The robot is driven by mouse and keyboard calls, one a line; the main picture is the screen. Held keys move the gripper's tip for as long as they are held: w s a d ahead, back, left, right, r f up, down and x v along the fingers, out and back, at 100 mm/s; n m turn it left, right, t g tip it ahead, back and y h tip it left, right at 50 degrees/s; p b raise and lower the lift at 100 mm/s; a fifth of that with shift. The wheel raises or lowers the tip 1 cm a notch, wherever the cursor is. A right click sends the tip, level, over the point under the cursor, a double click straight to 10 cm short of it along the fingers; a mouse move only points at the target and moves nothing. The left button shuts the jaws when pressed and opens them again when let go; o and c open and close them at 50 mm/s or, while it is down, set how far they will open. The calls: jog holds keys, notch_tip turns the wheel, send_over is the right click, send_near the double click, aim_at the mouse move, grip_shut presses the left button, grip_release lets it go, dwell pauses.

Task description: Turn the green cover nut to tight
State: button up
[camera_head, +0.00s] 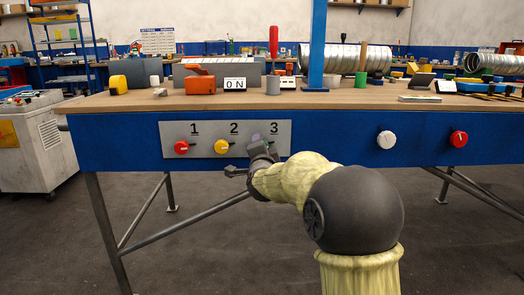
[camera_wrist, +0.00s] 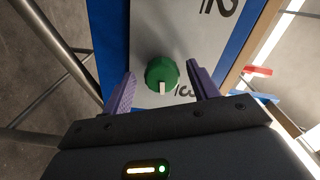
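The green cover nut (camera_wrist: 161,72) is a round knob with a pale pointer mark, set on the grey panel (camera_head: 215,127) by the number 3. In the wrist view my gripper (camera_wrist: 162,80) is open, its purple fingers on either side of the nut with gaps to both. In the head view my gripper (camera_head: 258,150) is in front of the right part of the panel and hides most of the nut. I cannot tell how tight the nut is.
A red knob (camera_head: 181,147) and a yellow knob (camera_head: 221,146) are on the same panel, to the left. A white knob (camera_head: 386,139) and another red knob (camera_head: 458,139) are on the blue bench front. The wooden bench top (camera_head: 330,100) above holds tools and ducts.

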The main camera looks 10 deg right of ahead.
jog(key=shift+s+r, duration=0.1)
jog(key=s+a+p, duration=0.2)
jog(key=s+p, duration=0.2)
jog(key=s, duration=1.3)
jog(key=shift+a, duration=0.4)
jog(key=shift+p, duration=0.5)
jog(key=s+d+f+n+g+y+p, duration=0.1)
jog(key=s+f+n+g+p, duration=0.3)
jog(key=s+n+g+p, duration=0.5)
jog(key=s+d+f+n+g+y+p, duration=0.2)
jog(key=s+f+n+g+p, duration=0.35)
jog(key=s, duration=0.55)
notch_tip(320, 180, up, 38)
jog(key=p, duration=3.7)
jog(key=shift+n+g, duration=0.35)
jog(key=shift+n, duration=0.1)
